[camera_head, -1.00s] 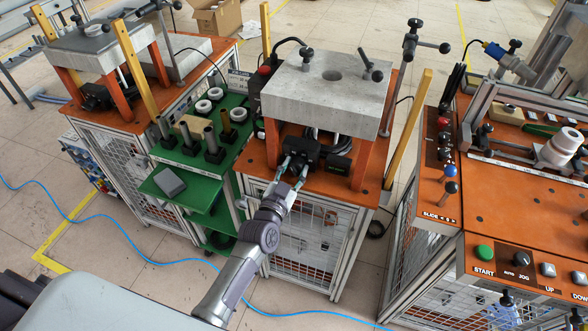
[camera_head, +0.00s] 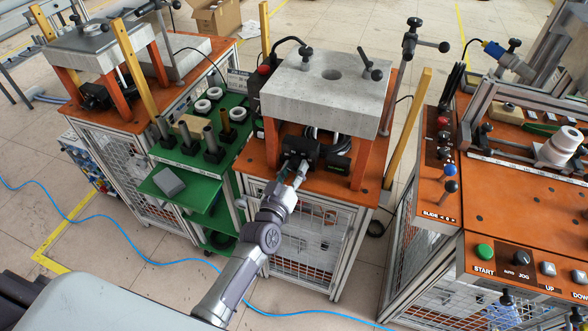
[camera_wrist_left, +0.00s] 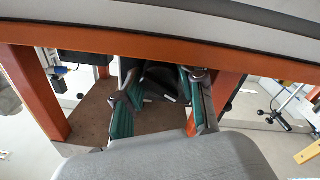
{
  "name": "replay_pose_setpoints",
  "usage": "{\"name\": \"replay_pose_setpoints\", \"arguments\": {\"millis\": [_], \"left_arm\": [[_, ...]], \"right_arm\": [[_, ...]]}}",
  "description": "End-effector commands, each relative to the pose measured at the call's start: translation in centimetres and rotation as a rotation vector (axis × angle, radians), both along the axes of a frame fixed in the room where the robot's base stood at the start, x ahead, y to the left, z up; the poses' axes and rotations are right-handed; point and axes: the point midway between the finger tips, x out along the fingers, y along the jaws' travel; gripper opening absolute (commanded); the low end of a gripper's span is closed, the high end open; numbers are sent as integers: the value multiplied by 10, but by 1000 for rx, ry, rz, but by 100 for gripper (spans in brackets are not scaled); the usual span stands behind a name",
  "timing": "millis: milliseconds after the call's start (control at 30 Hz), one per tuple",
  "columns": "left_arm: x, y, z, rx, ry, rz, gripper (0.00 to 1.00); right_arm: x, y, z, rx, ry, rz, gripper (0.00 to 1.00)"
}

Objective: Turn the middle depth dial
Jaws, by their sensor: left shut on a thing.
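A black control box (camera_head: 300,148) sits under the concrete slab (camera_head: 325,92) of the middle heater station, at the front of its orange top. My left gripper (camera_head: 299,170) reaches the front of this box from below. It is shut on a dark part (camera_wrist_left: 160,82) between its fingers, which I take to be the middle depth dial. The dial's face and marks are hidden by the fingers. In the left wrist view, the gripper's green-grey fingers (camera_wrist_left: 158,108) stand on either side of that dark part. My right gripper is not in view.
Orange legs (camera_head: 361,163) stand on both sides of the box, under the slab. A second dark box (camera_head: 338,164) is close on its right. A green shelf (camera_head: 205,190) with cylinders and rings stands left. An orange control bench (camera_head: 505,215) stands right.

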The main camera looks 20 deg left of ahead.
Motion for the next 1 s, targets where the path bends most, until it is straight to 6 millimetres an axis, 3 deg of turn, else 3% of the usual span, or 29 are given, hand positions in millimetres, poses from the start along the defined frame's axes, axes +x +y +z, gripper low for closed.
{"name": "replay_pose_setpoints", "arguments": {"millis": [733,767,900,1000], "left_arm": [[0,0,0,-102,4,1,5],[0,0,0,-101,4,1,41],[0,0,0,-100,4,1,65],[0,0,0,-99,4,1,65]], "right_arm": [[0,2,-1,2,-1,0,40],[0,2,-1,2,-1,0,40],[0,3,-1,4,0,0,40],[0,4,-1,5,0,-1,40]]}}
